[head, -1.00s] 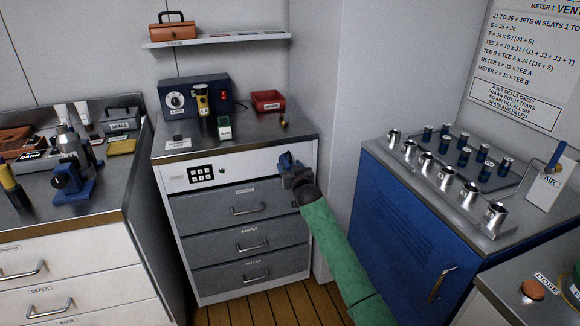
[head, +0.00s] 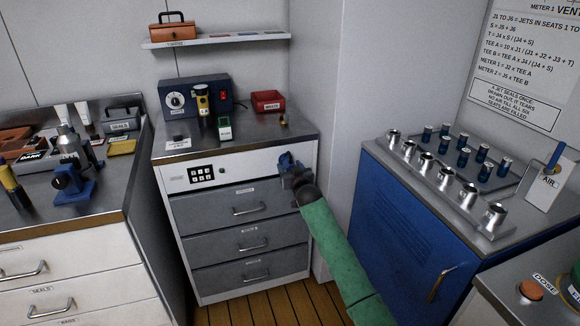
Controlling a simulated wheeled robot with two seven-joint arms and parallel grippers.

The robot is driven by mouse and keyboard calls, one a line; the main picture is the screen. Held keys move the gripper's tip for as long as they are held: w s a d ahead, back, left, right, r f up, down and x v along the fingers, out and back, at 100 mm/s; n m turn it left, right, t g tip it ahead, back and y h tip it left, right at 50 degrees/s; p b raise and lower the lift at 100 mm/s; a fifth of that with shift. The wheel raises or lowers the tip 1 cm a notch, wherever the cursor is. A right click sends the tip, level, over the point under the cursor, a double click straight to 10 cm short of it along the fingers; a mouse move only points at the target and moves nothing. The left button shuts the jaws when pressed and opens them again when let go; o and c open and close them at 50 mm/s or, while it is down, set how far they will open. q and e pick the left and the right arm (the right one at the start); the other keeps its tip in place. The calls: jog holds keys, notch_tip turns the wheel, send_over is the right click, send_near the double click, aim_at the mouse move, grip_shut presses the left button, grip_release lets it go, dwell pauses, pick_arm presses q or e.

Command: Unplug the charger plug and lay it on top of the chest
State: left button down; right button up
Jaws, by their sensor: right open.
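The chest is a white-framed cabinet with grey drawers and a metal top (head: 255,134). My right gripper (head: 287,161) has blue fingers and is open. It is in front of the chest's upper right front, just below the top's edge. I cannot make out the charger plug for certain; it may be hidden by the gripper or too small to tell. A dark cord runs right from a blue box (head: 213,91) with a dial and red switch at the back of the chest top. My left gripper is out of view.
On the chest top stand a yellow-and-black device (head: 203,104), a green-and-white container (head: 224,129), a red bin (head: 268,101) and a small brass-coloured item (head: 284,119). The front middle is clear. A blue cabinet (head: 400,210) with metal cups stands right, a cluttered bench (head: 100,211) left.

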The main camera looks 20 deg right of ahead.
dwell(0.4)
grip_shut()
jog(key=shift+s+d+p, duration=0.1)
jog(key=shift+s+p, duration=1.75)
jog(key=shift+s, duration=1)
jog(key=shift+s, duration=0.15)
